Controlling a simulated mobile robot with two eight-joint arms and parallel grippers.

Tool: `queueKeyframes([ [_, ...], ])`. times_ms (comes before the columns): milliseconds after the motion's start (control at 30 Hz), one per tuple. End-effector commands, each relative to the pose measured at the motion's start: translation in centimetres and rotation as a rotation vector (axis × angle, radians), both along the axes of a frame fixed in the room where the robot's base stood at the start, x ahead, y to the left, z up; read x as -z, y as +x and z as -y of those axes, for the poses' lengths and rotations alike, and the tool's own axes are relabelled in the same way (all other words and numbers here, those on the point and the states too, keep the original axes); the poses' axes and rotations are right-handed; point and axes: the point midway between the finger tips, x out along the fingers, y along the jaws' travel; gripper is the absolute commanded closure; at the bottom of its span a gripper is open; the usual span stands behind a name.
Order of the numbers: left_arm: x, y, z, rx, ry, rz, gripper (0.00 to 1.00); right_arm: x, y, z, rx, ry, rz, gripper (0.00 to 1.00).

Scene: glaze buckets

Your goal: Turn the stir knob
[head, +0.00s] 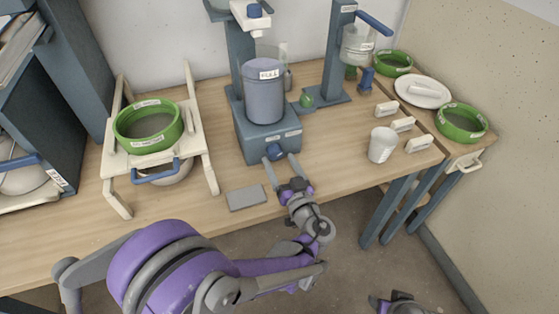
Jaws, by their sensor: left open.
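The stir knob (273,152) is a dark blue knob on the front face of the blue-grey stirrer base (252,141). A grey-blue bucket labelled FULL (264,98) stands on that base. My left gripper (279,160) reaches up from the table's front edge with its two grey fingers apart. The fingertips are at the knob, one to its lower left and one to its right. I cannot tell whether they touch it. Only a piece of my right arm shows at the bottom edge; its gripper jaws do not show.
A green-rimmed sieve (147,126) sits on a wooden stand at the left. A grey plate (246,197) lies near the table's front edge. A white cup (382,144) and small white blocks stand at the right. A second blue stand (333,70) is behind them.

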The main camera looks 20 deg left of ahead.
Motion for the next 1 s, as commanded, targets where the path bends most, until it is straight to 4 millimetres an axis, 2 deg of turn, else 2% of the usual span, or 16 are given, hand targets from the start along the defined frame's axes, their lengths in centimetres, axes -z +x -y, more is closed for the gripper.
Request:
queueKeyframes([
  [133,0.00,0.69,-0.53,0.000,0.000,0.000,0.20,0.05,0.00,0.00,0.000,0.000,0.000,0.50],
  [400,-0.02,0.77,-0.59,0.000,0.000,0.000,0.20,0.04,0.00,0.00,0.000,0.000,0.000,0.50],
  [833,-0.01,0.75,-0.56,0.000,0.000,0.000,0.97,0.04,0.00,0.00,0.000,0.000,0.000,0.50],
  [867,-0.01,0.75,-0.56,0.000,0.000,0.000,1.00,0.04,0.00,0.00,0.000,0.000,0.000,0.50],
  [1000,-0.01,0.75,-0.56,0.000,0.003,-0.002,1.00,0.05,0.00,0.00,0.000,0.000,0.000,0.50],
])
